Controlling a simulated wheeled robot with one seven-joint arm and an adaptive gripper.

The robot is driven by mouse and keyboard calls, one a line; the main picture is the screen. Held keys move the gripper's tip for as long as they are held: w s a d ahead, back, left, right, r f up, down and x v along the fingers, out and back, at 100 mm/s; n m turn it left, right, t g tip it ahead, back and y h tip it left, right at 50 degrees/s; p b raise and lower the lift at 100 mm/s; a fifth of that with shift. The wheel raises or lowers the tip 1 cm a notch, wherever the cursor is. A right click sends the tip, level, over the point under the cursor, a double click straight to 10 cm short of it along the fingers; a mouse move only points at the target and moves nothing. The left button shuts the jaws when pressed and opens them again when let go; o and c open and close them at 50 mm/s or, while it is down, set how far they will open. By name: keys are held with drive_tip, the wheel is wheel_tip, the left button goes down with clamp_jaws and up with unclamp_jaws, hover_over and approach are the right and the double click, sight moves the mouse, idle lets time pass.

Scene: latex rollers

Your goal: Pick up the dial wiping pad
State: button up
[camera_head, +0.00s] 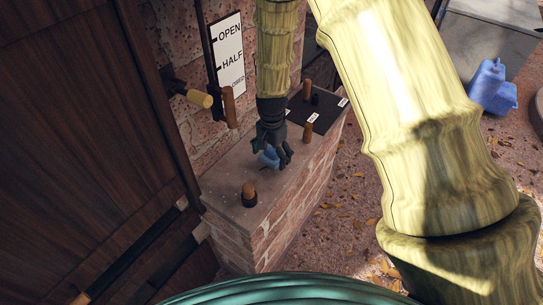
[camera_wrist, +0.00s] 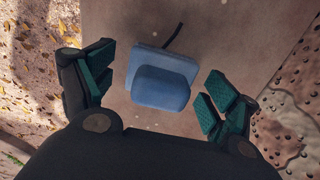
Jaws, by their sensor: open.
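A blue pad (camera_wrist: 160,86), which I take to be the dial wiping pad, lies on the stone top of the brick ledge. It has a raised rounded block on a flatter base, and a short dark strip shows at its far edge. In the wrist view my gripper (camera_wrist: 160,98) is open, with green-padded fingers on either side of the pad, apart from it. In the head view my gripper (camera_head: 273,155) points down over the ledge, and the pad (camera_head: 268,157) is partly hidden behind the fingers.
The ledge (camera_head: 222,188) also bears a wooden-topped knob (camera_head: 249,195) in front and a dark labelled board (camera_head: 318,108) with wooden pegs behind. A lever (camera_head: 229,107) and an OPEN/HALF sign (camera_head: 229,55) are on the brick wall. A blue jug (camera_head: 491,88) stands at far right.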

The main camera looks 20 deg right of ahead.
sight(271, 149)
drive_tip(key=c, duration=1.1)
drive_tip(key=shift+r, duration=0.5)
wheel_tip(271, 149, up, 2)
drive_tip(key=shift+r+b, duration=0.25)
drive_tip(key=shift+b, duration=0.45)
drive_tip(key=s+d+b, duration=0.1)
drive_tip(key=s+d, duration=0.1)
drive_tip(key=s, duration=0.2)
drive_tip(key=s+d+r+b, duration=0.1)
drive_tip(key=s+d, duration=0.2)
drive_tip(key=s, duration=0.2)
drive_tip(key=s+d+b, duration=0.1)
drive_tip(key=s+d, duration=0.1)
drive_tip(key=s, duration=0.3)
drive_tip(key=shift+s+d+r, duration=0.1)
drive_tip(key=shift+d+r, duration=0.15)
